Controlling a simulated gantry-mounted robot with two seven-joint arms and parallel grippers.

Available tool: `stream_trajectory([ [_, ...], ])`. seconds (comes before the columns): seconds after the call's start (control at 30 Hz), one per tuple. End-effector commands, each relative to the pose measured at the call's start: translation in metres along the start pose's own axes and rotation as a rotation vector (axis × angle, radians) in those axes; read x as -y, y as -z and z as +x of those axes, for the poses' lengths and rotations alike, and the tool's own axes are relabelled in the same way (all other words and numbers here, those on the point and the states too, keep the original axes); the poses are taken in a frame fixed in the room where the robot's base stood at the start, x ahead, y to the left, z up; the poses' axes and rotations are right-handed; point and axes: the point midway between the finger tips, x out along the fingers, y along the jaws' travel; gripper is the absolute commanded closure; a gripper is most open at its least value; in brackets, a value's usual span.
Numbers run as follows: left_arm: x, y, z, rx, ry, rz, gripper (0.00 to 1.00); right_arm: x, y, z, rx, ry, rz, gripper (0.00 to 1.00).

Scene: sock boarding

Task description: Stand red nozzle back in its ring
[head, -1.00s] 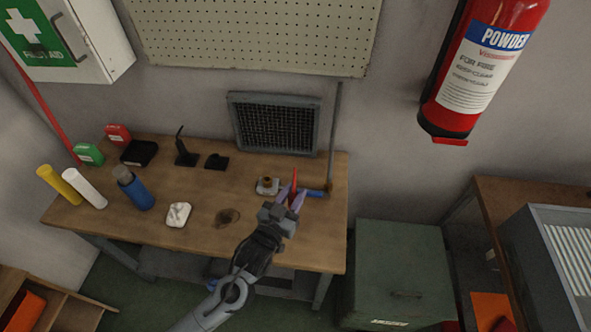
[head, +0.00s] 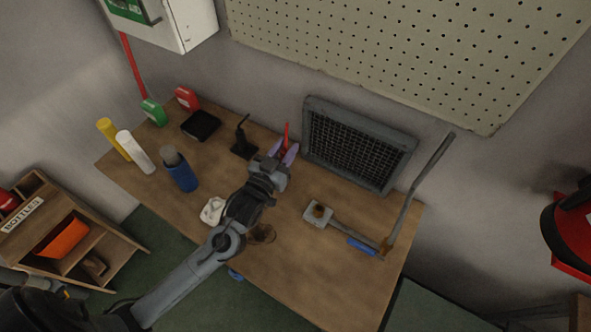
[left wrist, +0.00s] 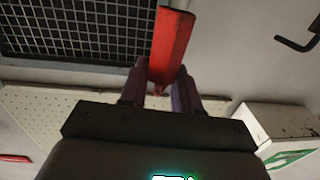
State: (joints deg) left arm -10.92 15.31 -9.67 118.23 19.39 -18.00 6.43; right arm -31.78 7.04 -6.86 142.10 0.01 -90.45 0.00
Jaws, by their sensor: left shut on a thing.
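My left gripper (head: 284,154) is shut on the red nozzle (head: 286,136), which sticks up from between its purple fingers. In the left wrist view the red nozzle (left wrist: 171,45) stands between the fingertips (left wrist: 160,92), tapering towards the gripper. The gripper is over the back middle of the workbench, just right of a black stand (head: 243,148) with a thin upright part. A ring for the nozzle cannot be made out; the gripper and forearm cover the bench right of that stand. My right gripper is not in view.
A framed mesh panel (head: 358,145) stands behind, right of the gripper. A blue bottle (head: 181,174) and black tray (head: 200,125) are at the left.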

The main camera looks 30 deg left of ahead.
Motion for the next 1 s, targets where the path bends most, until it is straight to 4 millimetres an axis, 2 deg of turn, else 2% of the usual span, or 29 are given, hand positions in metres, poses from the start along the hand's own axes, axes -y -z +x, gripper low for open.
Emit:
stream_trajectory([
  [0.1,0.029,0.006,0.023,-0.005,0.045,0.001,1.0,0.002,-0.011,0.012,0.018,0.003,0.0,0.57],
  [0.2,0.047,0.013,0.035,-0.004,0.075,-0.002,1.0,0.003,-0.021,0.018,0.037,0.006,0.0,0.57],
  [0.33,0.062,0.021,0.045,-0.004,0.101,-0.008,1.0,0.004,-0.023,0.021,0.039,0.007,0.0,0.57],
  [0.5,0.07,0.025,0.05,-0.002,0.114,-0.01,1.0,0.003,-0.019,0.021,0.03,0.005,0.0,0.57],
  [1.0,0.071,0.026,0.05,-0.006,0.087,-0.009,1.0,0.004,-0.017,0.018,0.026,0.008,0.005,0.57],
])
